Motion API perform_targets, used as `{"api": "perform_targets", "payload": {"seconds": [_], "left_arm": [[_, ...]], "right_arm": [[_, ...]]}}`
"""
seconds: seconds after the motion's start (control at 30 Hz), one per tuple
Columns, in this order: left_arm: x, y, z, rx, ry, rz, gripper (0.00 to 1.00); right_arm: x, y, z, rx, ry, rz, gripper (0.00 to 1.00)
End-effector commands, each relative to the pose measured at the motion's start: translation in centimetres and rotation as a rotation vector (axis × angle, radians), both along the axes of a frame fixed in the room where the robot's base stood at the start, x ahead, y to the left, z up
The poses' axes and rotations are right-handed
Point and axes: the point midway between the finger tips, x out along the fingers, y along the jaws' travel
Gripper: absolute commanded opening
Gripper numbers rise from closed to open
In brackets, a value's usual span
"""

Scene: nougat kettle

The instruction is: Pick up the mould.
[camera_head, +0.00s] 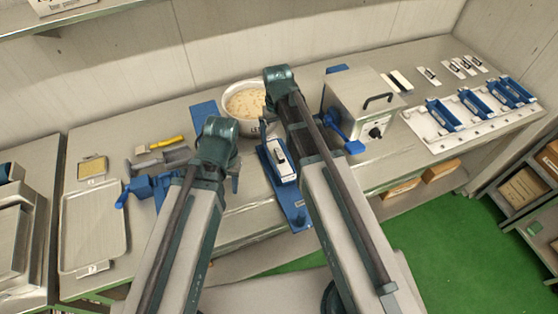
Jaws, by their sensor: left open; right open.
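A blue mould with a white block-shaped inside (281,161) sits on a blue base plate (296,212) at the front middle of the bench, between my two arms. Several similar blue moulds (476,104) stand on a white rack at the right. My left gripper (235,183) is mostly hidden by its own arm, to the left of the middle mould and apart from it. My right gripper (280,80) is above the bench, beyond that mould, with its fingers hidden by the arm. Nothing shows held in either.
A white pot (243,103) of pale mix stands behind the mould. A metal box (363,103) with a black handle and blue lever stands right of my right arm. A metal tray (95,230), blue clamp (150,190) and yellow-handled tool (167,142) lie left.

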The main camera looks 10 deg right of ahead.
Motion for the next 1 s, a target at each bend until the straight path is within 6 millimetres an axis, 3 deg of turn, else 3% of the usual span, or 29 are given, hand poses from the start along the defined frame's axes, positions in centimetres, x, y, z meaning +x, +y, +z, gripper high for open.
{"api": "perform_targets", "payload": {"seconds": [0.5,0.83,1.0], "left_arm": [[0.0,0.0,-7.4,0.002,0.000,-0.009,0.45],[0.0,0.0,-8.0,0.002,0.000,-0.008,0.45],[0.0,0.0,-9.2,0.002,0.000,-0.008,0.45]], "right_arm": [[0.0,0.0,-7.4,0.000,0.000,0.000,1.00],[0.0,0.0,-8.0,0.000,0.000,0.000,1.00],[-0.1,-0.2,-9.2,0.000,0.000,0.000,1.00]]}}
